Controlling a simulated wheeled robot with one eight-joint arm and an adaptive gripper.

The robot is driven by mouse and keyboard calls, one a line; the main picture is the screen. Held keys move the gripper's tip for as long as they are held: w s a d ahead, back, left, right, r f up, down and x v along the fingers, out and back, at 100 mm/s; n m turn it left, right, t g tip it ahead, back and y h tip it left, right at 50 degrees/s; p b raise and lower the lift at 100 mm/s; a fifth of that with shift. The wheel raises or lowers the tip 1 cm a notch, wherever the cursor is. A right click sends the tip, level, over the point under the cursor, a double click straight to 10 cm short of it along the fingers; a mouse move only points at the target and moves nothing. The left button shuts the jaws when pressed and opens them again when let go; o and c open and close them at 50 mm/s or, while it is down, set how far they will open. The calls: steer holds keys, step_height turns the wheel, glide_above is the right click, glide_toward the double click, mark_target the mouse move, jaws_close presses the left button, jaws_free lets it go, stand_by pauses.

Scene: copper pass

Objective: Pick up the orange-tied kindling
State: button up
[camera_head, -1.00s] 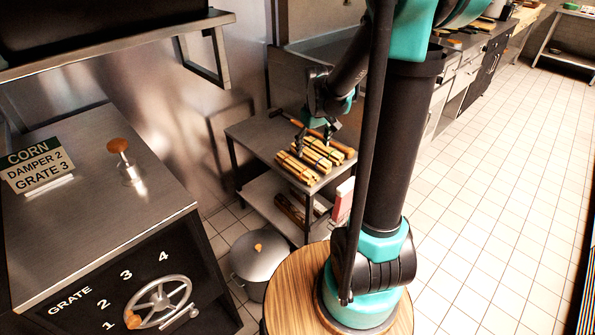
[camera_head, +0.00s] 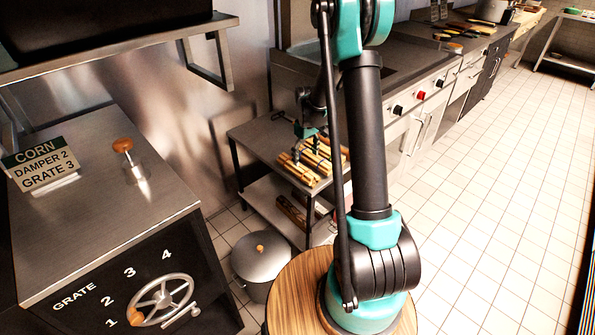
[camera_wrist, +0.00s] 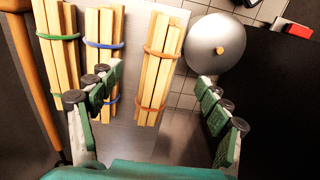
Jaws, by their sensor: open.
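The orange-tied kindling (camera_wrist: 158,65) is a bundle of pale sticks with orange-brown bands, lying on a steel shelf top in the wrist view. My gripper (camera_wrist: 156,85) is open, its green-padded fingers on either side of this bundle with a gap to each. The left finger is near the blue-tied bundle (camera_wrist: 102,45) and overlaps it in the picture. A green-tied bundle (camera_wrist: 60,50) lies further left. In the head view my gripper (camera_head: 306,132) is above the bundles (camera_head: 300,172), partly hidden by my arm; the ties are too small to tell apart there.
A wooden-handled tool (camera_wrist: 32,80) lies left of the bundles. A lidded grey pot (camera_head: 261,257) stands on the floor by the steel shelf unit (camera_head: 262,140). The stove block (camera_head: 110,215) is at the left. The tiled floor (camera_head: 490,200) at the right is clear.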

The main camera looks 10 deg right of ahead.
mark_target(305, 170)
step_height(305, 170, down, 10)
steer(key=shift+r, duration=0.1)
stand_by(0.4)
steer(key=c, duration=1.5)
steer(key=shift+r, duration=0.1)
